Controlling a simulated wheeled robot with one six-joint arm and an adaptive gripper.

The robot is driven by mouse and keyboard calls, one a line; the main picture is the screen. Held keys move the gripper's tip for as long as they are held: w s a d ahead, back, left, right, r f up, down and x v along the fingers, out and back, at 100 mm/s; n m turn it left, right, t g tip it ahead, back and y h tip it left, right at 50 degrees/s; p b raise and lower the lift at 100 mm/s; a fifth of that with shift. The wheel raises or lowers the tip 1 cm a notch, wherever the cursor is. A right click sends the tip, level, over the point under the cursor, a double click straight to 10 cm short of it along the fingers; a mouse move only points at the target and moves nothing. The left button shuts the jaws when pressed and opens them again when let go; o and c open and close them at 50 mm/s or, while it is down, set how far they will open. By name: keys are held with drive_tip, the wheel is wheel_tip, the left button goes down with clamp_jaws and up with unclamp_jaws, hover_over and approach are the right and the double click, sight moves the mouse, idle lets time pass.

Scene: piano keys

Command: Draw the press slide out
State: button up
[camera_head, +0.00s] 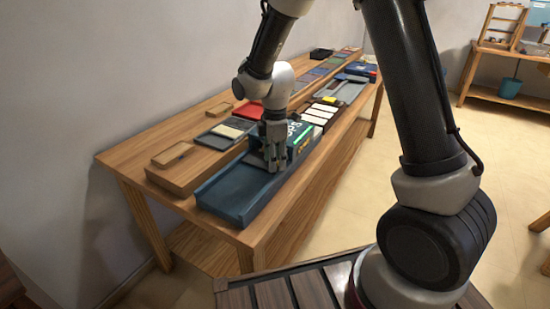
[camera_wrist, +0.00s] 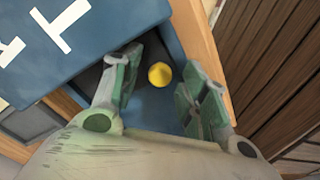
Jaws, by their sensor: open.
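A blue housing with white lettering (camera_head: 294,128) stands on the long wooden table, and its lettered top fills the upper left of the wrist view (camera_wrist: 90,45). A low blue tray (camera_head: 228,192) with raised edges extends from it toward the near table end. In the wrist view a small round yellow knob (camera_wrist: 160,75) shows against blue, beside the housing. My gripper (camera_head: 275,163) is over the tray, close to the housing. Its green-padded fingers (camera_wrist: 160,95) are open, one on each side of the knob, with visible gaps. The knob is hidden in the head view. I cannot tell which part is the slide.
The wooden table (camera_head: 130,160) runs away along the wall. A raised wooden shelf (camera_head: 172,177) beside the tray bears several flat panels. White keys (camera_head: 318,114) and a grey unit lie beyond the housing. Open floor (camera_head: 440,150) lies to the right.

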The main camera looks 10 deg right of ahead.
clamp_jaws()
drive_tip(key=shift+s+a, duration=0.1)
drive_tip(key=s+a, duration=1.3)
drive_tip(key=shift+s+a, duration=0.2)
drive_tip(key=shift+s, duration=0.05)
unclamp_jaws()
drive_tip(key=shift+s+a, duration=0.1)
drive_tip(key=shift+a, duration=0.05)
